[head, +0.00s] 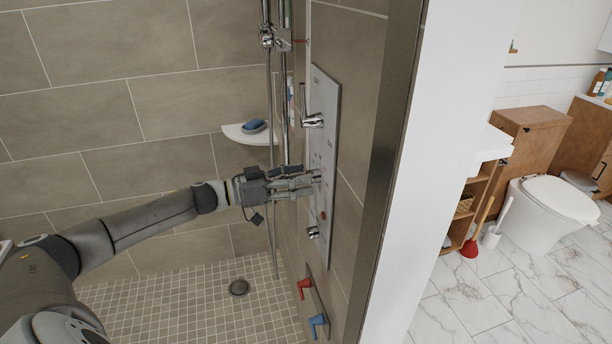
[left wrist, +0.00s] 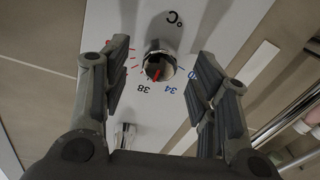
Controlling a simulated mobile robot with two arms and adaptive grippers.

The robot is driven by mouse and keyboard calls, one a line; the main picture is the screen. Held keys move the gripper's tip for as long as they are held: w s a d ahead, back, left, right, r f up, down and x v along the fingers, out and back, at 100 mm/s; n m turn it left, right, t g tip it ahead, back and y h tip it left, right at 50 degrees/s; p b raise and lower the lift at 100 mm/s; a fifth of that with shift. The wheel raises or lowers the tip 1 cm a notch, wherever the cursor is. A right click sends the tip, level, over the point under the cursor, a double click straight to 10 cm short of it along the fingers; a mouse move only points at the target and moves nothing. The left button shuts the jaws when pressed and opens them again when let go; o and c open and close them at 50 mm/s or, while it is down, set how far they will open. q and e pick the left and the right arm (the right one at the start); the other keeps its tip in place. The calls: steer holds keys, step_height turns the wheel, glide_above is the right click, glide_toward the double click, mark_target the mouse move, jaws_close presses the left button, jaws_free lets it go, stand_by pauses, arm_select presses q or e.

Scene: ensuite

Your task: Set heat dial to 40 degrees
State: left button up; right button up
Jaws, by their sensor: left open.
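In the head view my left gripper (head: 312,183) is at the shower panel (head: 323,100) and hides the dial. My right gripper is out of view.
A chrome lever (head: 313,120) stands above my gripper on the panel, and a small chrome knob (head: 313,232) below. Red (head: 304,288) and blue (head: 318,322) handles sit lower. A corner shelf (head: 240,135) holds a blue item (head: 254,126). A vertical shower pipe (head: 285,80) is close by.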

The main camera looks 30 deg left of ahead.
arm_select(q)
steer(key=shift+x, duration=1.05)
steer(key=c, duration=1)
steer(key=m, duration=0.4)
steer(key=shift+b, duration=0.3)
steer(key=o, duration=1)
steer(key=shift+s, duration=0.1)
